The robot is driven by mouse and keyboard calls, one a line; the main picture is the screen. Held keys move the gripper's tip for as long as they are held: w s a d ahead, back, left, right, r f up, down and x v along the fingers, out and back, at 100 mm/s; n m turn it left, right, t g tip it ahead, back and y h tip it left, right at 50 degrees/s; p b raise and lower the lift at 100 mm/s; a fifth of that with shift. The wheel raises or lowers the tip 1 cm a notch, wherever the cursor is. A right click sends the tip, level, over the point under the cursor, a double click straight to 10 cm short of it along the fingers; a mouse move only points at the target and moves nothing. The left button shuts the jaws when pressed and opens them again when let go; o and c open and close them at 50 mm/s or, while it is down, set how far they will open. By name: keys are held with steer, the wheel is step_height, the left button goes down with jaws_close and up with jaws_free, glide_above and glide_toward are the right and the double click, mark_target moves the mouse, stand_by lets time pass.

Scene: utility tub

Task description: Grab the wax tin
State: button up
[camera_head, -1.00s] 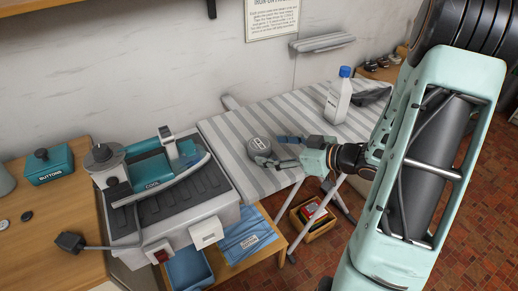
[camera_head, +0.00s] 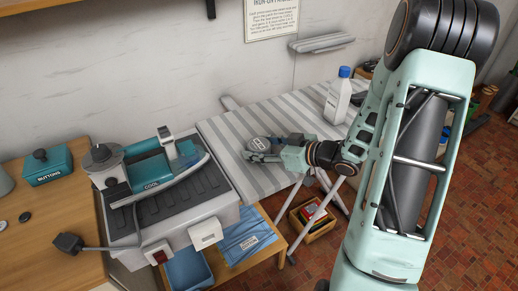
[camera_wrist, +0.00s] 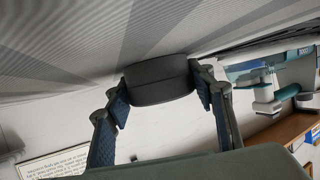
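The wax tin is a small round grey tin (camera_head: 262,144) with a pale label on its lid. It sits on the striped ironing board near the board's front left edge. In the wrist view the dark side of the tin (camera_wrist: 160,82) shows between the fingertips, against the striped cloth. My gripper (camera_head: 268,150) is low over the board with its fingers around the tin; it also shows in the wrist view (camera_wrist: 160,97). One finger is on each side, close against the tin. I cannot tell whether they press on it. The far finger is partly hidden in the head view.
A white bottle with a blue cap (camera_head: 338,95) stands farther back on the striped ironing board (camera_head: 240,125). A teal iron (camera_head: 160,165) on its grey base is to the left. A teal buttons box (camera_head: 48,165) sits on the wooden table. The board behind the tin is clear.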

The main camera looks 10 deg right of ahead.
mark_target(260, 145)
steer(key=c, duration=0.4)
steer(key=shift+r, duration=0.1)
steer(key=shift+r, duration=0.55)
step_height(260, 145, up, 3)
steer(key=shift+s+f+p, duration=0.15)
steer(key=shift+f+p, duration=0.05)
steer(key=shift+p, duration=0.25)
steer(key=s+r+b, duration=0.1)
steer(key=s+r, duration=0.2)
steer(key=s, duration=0.1)
steer(key=s+r+b, duration=0.1)
steer(key=s+r, duration=0.2)
steer(key=s, duration=0.2)
steer(key=s+r+b, duration=0.2)
steer(key=s+r, duration=0.1)
steer(key=s, duration=0.1)
steer(key=shift+s+d, duration=0.3)
steer(key=shift+d, duration=0.05)
